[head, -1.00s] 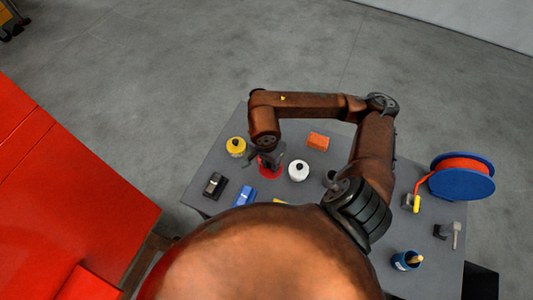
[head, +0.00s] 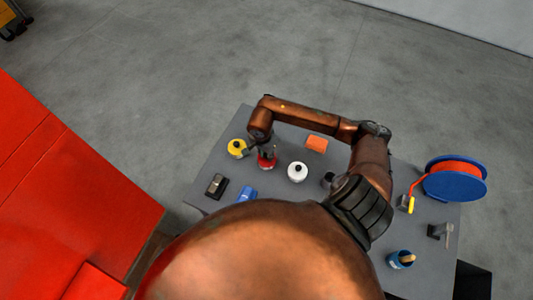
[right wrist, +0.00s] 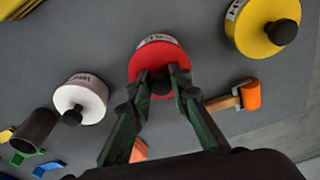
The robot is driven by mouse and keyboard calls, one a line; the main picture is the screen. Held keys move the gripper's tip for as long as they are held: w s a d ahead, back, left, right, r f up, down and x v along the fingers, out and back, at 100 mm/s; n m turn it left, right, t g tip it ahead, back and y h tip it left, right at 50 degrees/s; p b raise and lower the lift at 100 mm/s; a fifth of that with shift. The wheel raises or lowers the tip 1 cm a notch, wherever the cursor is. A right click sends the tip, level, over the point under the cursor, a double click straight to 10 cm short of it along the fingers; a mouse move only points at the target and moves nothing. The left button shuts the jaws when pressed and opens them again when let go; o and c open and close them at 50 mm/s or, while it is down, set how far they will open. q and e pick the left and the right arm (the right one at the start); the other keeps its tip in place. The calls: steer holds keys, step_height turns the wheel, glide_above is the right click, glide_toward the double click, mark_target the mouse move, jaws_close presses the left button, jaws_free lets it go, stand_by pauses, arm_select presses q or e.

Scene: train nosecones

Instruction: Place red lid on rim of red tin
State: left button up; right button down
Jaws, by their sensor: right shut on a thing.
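The red tin (right wrist: 150,42) stands on the grey table in the right wrist view, its pale label strip showing at the far side. The red lid (right wrist: 158,62) covers its top. I cannot tell whether the lid rests fully on the rim or sits slightly above it. My right gripper (right wrist: 160,84) is shut on the black knob of the lid. In the head view the red tin and lid (head: 267,161) show as one red shape below my right gripper (head: 263,149). My left gripper is in neither current view.
A yellow tin (head: 237,148) and a white tin (head: 297,172) flank the red one. An orange block (head: 316,143) lies behind. An orange-headed tool (right wrist: 250,95) lies nearby. A cable reel (head: 455,180) and blue cup (head: 400,259) stand at right.

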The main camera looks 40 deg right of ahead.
mark_target(264, 160)
steer(key=shift+f, duration=0.2)
steer(key=c, duration=1.8)
jaws_free()
steer(key=shift+o, duration=0.2)
steer(key=shift+r, duration=0.45)
step_height(264, 160, up, 11)
steer(key=a+b, duration=0.1)
steer(key=b, duration=0.1)
steer(key=shift+s+a+r+b, duration=0.15)
steer(key=shift+a+r+b, duration=0.05)
steer(key=shift+b, duration=0.1)
